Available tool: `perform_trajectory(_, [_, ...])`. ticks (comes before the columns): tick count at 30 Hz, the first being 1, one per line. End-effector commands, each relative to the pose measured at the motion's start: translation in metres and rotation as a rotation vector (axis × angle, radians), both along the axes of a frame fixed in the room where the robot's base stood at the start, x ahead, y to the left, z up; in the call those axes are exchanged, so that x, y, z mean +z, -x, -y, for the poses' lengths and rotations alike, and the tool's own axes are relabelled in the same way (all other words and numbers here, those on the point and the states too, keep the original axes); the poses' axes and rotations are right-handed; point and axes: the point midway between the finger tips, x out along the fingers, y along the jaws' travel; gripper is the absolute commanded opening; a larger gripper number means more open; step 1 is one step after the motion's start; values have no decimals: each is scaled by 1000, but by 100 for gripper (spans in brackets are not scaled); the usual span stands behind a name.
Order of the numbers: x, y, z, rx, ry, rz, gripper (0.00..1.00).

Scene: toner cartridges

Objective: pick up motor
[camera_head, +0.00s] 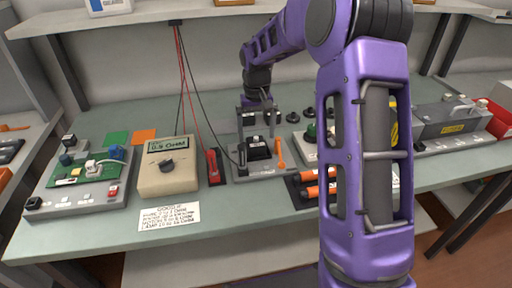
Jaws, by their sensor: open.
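A dark block (258,149), which may be the motor, sits on a small grey base (247,169) near the middle of the bench. I cannot tell for sure that it is the motor. My gripper (258,128) points down directly above and around the top of this block, with its fingers apart. The fingers partly hide the block, and I cannot tell whether they touch it. An orange-handled tool (281,153) stands at the right side of the base.
A beige meter (168,177) with red and black leads and a red probe holder (213,167) stand to the left. A circuit-board fixture (85,178) is at far left. Orange cylinders (313,191) lie to the right, partly behind my arm. A written card (169,217) lies in front.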

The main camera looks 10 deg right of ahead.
Motion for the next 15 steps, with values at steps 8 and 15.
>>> perform_trajectory(8, [-37,0,-2,0,0,-2,100])
perform_trajectory(15, [-36,-1,-2,0,0,-1,91])
